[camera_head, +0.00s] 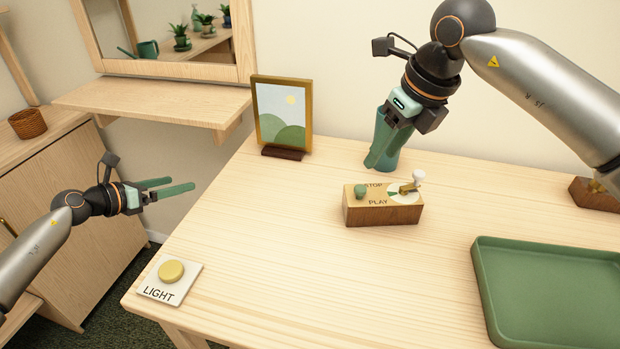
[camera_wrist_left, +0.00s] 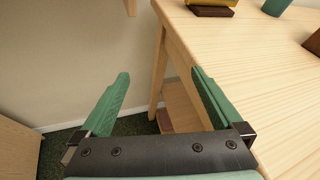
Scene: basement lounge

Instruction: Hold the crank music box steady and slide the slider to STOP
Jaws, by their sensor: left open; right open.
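The crank music box (camera_head: 383,214) is a wooden block with a light top, upright near the middle of the table. Its top reads STOP at the back and PLAY at the front. A green slider knob (camera_head: 360,191) stands at the left of the top; I cannot tell which label it is set to. A crank with a white knob (camera_head: 418,176) is on the right. My right gripper (camera_head: 374,162) is open and empty, pointing down behind and above the box. My left gripper (camera_head: 172,186) is open and empty, off the table's left edge; its fingers also show in the left wrist view (camera_wrist_left: 160,85).
A framed picture (camera_head: 283,115) is at the back left, a LIGHT button (camera_head: 171,272) at the front left corner. A green tray (camera_head: 482,285) lies front right. The table left of the box is clear.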

